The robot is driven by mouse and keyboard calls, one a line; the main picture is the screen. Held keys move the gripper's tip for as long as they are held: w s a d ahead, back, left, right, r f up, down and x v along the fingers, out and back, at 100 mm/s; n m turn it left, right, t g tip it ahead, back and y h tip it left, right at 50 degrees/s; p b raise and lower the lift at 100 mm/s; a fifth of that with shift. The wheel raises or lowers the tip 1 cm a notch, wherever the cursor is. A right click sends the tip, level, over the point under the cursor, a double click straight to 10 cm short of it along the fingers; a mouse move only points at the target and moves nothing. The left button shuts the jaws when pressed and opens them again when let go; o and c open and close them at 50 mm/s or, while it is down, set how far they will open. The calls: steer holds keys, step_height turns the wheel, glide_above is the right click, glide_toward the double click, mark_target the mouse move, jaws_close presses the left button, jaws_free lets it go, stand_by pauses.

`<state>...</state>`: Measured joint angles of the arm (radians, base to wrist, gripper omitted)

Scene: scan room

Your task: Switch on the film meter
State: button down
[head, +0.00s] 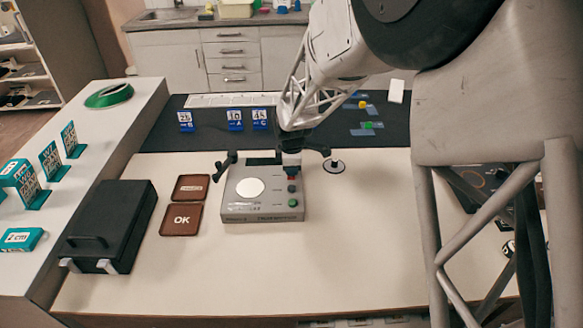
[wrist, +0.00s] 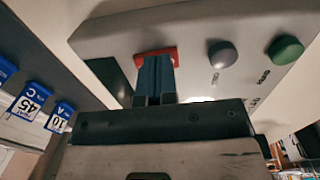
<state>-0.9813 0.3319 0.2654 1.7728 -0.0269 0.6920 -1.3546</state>
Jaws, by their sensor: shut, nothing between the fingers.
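The film meter is a grey box (head: 240,209) with a white disc (head: 250,187) on top, standing on the pale table. It also shows in the wrist view (wrist: 120,35). On its right side a red switch (wrist: 142,54), a grey button (wrist: 222,54) and a green button (wrist: 285,49) sit in a row. My gripper (head: 291,166) is shut and empty, pointing down over the red switch at the box's far right. In the wrist view its fingertips (wrist: 156,62) cover the middle of the red switch. Whether they press it is unclear.
A black case (head: 110,225) and two brown trays, one marked OK (head: 182,229), lie left of the meter. Blue number tags (head: 235,120) stand on a dark mat (head: 200,141) behind. A small black-and-white disc (head: 334,167) lies right. The table front is clear.

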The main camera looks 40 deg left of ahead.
steer(key=shift+r, duration=0.25)
step_height(320, 180, up, 13)
steer(key=s+d, duration=0.1)
steer(key=shift+s+d+r, duration=0.2)
stand_by(0.5)
steer(key=shift+w, duration=0.1)
stand_by(0.4)
steer(key=shift+w+d+r+g+y, duration=0.15)
steer(key=shift+w+g+y, duration=0.5)
steer(key=shift+w, duration=0.35)
steer(key=shift+w+d+r+g+y, duration=0.1)
steer(key=shift+w+g+y, duration=0.35)
steer(key=shift+w+g, duration=0.45)
steer(key=shift+w, duration=0.1)
steer(key=shift+f, duration=0.1)
